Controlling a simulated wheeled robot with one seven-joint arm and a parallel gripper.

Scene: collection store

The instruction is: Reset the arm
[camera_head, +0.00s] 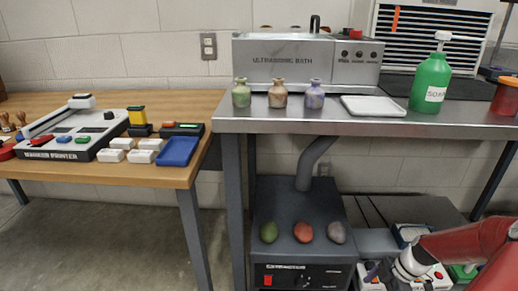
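A red arm link (460,242) that appears to be mine reaches in from the lower right edge. Its pale, rounded grey-white end (411,262) is low, in front of the lower right area beneath the metal table. No gripper fingers can be made out, so what my gripper does is not shown.
A metal table (330,122) bears an ultrasonic bath (300,62), three small vases, a white tray (374,108) and a green soap bottle (431,82). A wooden table (110,180) at left holds a printer (75,135) and a blue tray (180,150). Three ovals lie on a dark machine (300,212).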

